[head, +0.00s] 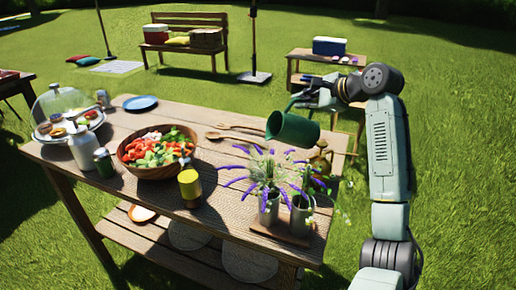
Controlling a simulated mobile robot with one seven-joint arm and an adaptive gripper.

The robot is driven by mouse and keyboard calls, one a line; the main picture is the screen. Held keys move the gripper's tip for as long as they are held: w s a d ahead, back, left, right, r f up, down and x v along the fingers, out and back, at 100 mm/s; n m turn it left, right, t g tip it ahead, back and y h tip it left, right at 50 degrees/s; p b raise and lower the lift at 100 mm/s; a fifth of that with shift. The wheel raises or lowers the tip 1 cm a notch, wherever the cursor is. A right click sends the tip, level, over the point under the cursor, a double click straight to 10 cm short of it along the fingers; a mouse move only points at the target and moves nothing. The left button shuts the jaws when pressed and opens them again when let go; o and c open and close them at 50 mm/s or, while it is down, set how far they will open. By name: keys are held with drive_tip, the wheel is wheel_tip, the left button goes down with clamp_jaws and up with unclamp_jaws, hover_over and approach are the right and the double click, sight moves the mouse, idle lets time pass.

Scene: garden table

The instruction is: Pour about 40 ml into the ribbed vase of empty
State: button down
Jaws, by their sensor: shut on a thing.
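My gripper (313,96) is shut on a dark green can or jug (295,130), apparently by its upper handle. The green can is in the air over the right end of the table, tilted with its wide end toward the left. No stream of liquid shows. Below it, two grey vases stand close together: a left vase (269,210) with purple and white flowers and a right vase (301,218) with flowers and greenery. I cannot tell at this size which vase is ribbed, nor see inside either one.
A small brown item (321,158) stands behind the vases. Grass lies open on the right.

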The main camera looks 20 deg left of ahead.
drive_tip(key=shift+s+a+r+n+t+h+b, duration=0.2)
drive_tip(key=shift+s+a+r+n+b, duration=0.25)
drive_tip(key=shift+b, duration=0.5)
drive_tip(key=shift+s+a+r+n+t+h+b, duration=0.2)
drive_tip(key=shift+r+b, duration=0.3)
drive_tip(key=shift+b, duration=0.4)
idle(0.7)
drive_tip(key=shift+s+a+r, duration=0.1)
drive_tip(key=shift+a, duration=0.1)
idle(0.3)
